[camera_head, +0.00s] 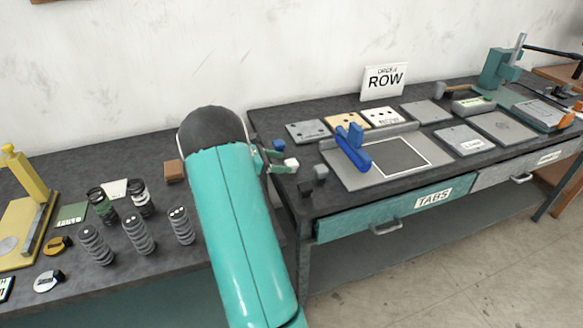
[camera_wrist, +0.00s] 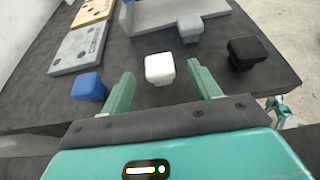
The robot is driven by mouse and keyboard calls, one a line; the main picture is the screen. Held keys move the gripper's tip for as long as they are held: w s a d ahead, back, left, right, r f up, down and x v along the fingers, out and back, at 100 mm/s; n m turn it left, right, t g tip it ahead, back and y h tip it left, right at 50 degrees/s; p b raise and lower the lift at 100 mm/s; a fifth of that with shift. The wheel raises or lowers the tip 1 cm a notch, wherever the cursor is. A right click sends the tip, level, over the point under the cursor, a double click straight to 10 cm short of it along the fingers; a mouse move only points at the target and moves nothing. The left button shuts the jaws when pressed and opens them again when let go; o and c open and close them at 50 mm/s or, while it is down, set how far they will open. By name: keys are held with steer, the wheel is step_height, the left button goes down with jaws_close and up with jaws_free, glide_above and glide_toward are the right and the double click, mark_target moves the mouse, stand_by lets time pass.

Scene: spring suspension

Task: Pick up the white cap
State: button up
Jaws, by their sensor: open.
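The white cap (camera_wrist: 159,68) stands on the dark bench top, in the middle of the wrist view. My gripper (camera_wrist: 161,88) is open, with one green finger on each side of the cap's near side. The cap appears level with the fingertips, with a gap on both sides; I cannot tell how far its height matches theirs. In the head view the white cap (camera_head: 291,164) shows at the tips of my gripper (camera_head: 281,161), near the left end of the right-hand bench. My teal arm reaches toward it from below.
A blue cap (camera_wrist: 89,86) stands left of the left finger. A black cap (camera_wrist: 246,52) stands to the right, near the bench edge, and a grey cap (camera_wrist: 190,26) behind. The grey fixture plate (camera_head: 345,178) lies to the right in the head view.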

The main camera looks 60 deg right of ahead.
mark_target(296, 164)
steer(key=x, duration=0.6)
steer(key=shift+s+d+f, duration=0.15)
steer(key=shift+d+f, duration=0.1)
steer(key=shift+d, duration=0.05)
steer(key=shift+c, duration=0.2)
steer(key=c, duration=1)
